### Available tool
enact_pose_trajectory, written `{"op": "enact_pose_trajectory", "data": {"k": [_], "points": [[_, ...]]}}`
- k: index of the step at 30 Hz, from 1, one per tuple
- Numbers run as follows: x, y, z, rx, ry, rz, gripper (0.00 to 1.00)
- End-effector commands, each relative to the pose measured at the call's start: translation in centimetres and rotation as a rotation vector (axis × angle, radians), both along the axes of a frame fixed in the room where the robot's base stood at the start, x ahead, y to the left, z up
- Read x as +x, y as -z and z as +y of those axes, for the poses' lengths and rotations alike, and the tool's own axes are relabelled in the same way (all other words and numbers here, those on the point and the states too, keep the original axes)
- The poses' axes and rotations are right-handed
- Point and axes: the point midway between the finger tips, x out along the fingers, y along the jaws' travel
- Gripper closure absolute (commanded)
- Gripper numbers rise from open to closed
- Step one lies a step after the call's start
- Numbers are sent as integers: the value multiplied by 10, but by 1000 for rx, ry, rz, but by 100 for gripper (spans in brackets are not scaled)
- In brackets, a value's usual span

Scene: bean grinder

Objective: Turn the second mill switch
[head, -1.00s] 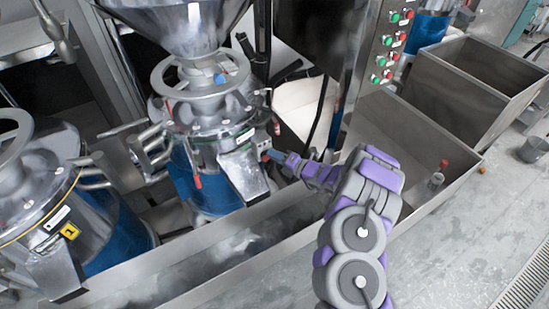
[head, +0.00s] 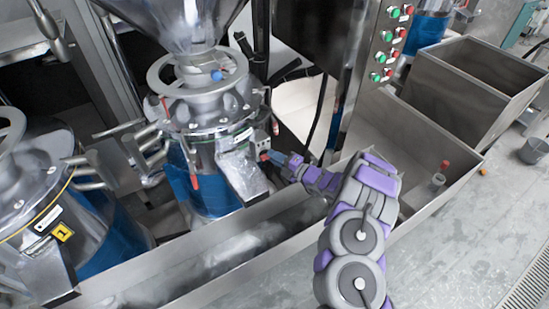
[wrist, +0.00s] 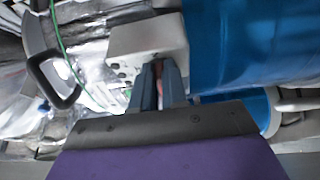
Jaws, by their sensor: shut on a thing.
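The second mill (head: 205,140) is a steel and blue machine with a handwheel on top, left of centre in the head view. A small grey switch box (head: 263,139) is on its right side, beside the chute. The box shows large and pale in the wrist view (wrist: 146,38). My gripper (head: 268,157) reaches it from the right. In the wrist view my gripper (wrist: 158,72) has its fingers shut around a small red switch (wrist: 159,70) at the box. The fingers hide most of the switch, so its angle is unclear.
The first mill (head: 62,231), with a yellow "1" label, stands at the left. A steel trough wall (head: 215,262) runs below the mills. A panel of red and green buttons (head: 390,45) stands behind.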

Motion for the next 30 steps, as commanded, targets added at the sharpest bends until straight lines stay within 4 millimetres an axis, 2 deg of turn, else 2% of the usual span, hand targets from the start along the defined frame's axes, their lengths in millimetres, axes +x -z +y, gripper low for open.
{"op": "enact_pose_trajectory", "data": {"k": [5,6,13,23,26,30], "points": [[1,3,-3,-3,8,6,100],[1,3,-3,-3,7,6,84],[-1,1,-1,-2,4,3,62],[-4,-1,-5,-1,4,1,62],[-9,-1,-15,-2,5,1,62],[-24,-2,-39,-2,8,1,62]]}}
